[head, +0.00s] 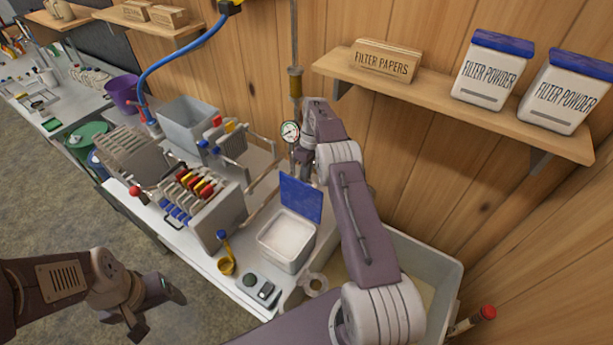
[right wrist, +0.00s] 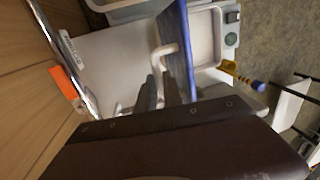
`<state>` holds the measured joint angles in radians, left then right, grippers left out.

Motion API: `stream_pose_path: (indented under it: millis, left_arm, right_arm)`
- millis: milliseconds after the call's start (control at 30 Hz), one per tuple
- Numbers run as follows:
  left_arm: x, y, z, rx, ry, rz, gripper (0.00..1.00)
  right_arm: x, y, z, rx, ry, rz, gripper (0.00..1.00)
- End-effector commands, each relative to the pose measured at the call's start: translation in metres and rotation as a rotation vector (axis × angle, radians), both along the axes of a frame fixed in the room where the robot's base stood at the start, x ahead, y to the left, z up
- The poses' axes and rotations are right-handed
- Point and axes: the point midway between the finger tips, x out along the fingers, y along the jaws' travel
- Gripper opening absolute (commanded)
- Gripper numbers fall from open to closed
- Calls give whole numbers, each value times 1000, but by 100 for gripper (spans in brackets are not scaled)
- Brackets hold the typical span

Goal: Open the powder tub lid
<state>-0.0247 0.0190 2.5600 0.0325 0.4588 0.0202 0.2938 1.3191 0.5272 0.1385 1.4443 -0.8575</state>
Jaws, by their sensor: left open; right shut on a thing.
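The powder tub (head: 276,261) is a white square tub on the bench, with pale powder inside. Its blue lid (head: 301,198) stands upright at the tub's back edge, so the top is uncovered. In the right wrist view the lid (right wrist: 177,42) shows nearly edge-on beside the tub (right wrist: 219,37). My right gripper (right wrist: 160,92) is shut on a pale curved handle (right wrist: 165,51) at the lid's outer face; its fingertips are mostly hidden in the head view. My left gripper (head: 160,309) is open and empty, over the floor in front of the bench.
A filter press with coloured plates (head: 205,195) stands left of the tub. A yellow scoop (head: 226,265) and a small dark green button (head: 249,280) are near the front edge. A pressure gauge (head: 290,131) is behind the lid. A large pale basin (head: 440,265) lies right.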

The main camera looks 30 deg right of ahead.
Motion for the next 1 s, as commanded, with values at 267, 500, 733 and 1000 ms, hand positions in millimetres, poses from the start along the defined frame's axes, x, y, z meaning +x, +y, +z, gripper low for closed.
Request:
stream_pose_path:
  millis: [267,500,733,1000]
  left_arm:
    - [0,0,-1,0,0,0,74]
    - [0,0,-2,0,0,0,74]
    - [0,0,-12,0,0,0,74]
    - [0,0,-51,0,0,0,74]
  right_arm:
    - [-2,1,-4,2,10,-1,33]
    - [-1,0,0,2,5,0,33]
    - [0,0,32,1,3,-2,33]
    - [-22,-12,44,1,7,-3,33]
